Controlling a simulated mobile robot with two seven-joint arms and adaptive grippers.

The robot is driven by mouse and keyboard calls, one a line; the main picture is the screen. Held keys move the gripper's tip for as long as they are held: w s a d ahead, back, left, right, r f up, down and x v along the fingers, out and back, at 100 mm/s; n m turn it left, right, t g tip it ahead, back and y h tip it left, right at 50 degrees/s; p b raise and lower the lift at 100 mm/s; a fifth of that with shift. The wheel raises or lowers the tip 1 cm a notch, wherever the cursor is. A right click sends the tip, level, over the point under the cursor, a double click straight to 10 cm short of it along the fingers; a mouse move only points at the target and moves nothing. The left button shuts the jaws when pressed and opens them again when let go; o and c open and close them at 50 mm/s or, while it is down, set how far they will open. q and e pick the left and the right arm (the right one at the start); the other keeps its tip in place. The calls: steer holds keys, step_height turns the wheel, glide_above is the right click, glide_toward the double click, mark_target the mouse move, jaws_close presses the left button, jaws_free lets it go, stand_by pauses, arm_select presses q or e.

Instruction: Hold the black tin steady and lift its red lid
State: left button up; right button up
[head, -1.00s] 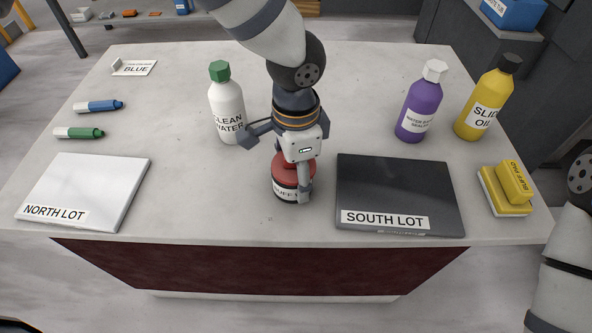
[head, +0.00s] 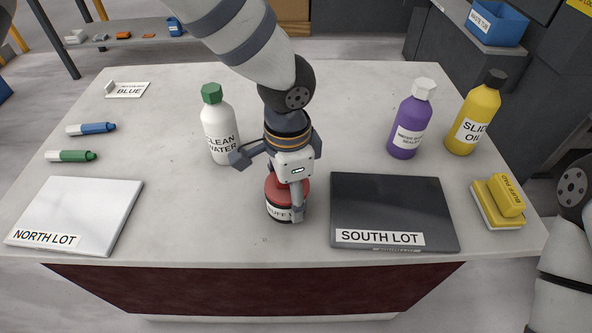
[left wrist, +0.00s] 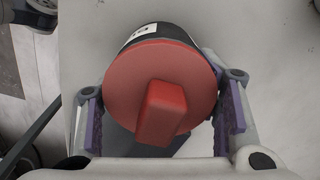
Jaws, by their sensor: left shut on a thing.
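The black tin (head: 281,213) with a white label stands upright on the stone slab, near its front middle. Its red lid (head: 274,189) is on top. In the left wrist view the round lid (left wrist: 120,75) with its block-shaped red knob (left wrist: 162,110) hides most of the dark tin body (left wrist: 133,38). My left gripper (head: 285,196) comes down from above and is shut on the tin, one finger on either side of it. Its purple-padded fingers flank the tin in the left wrist view. My right gripper is out of view.
A white water bottle (head: 219,130) stands close behind my left gripper. The dark SOUTH LOT panel (head: 390,205) lies just right of the tin. The white NORTH LOT panel (head: 80,212) is farther left. Purple (head: 410,120) and yellow (head: 478,112) bottles and a yellow buff pad (head: 500,197) are at right.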

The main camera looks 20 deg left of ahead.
arm_select(q)
steer(key=o, duration=1.8)
steer(key=shift+r, duration=0.1)
step_height(320, 180, up, 12)
steer(key=shift+f, duration=0.1)
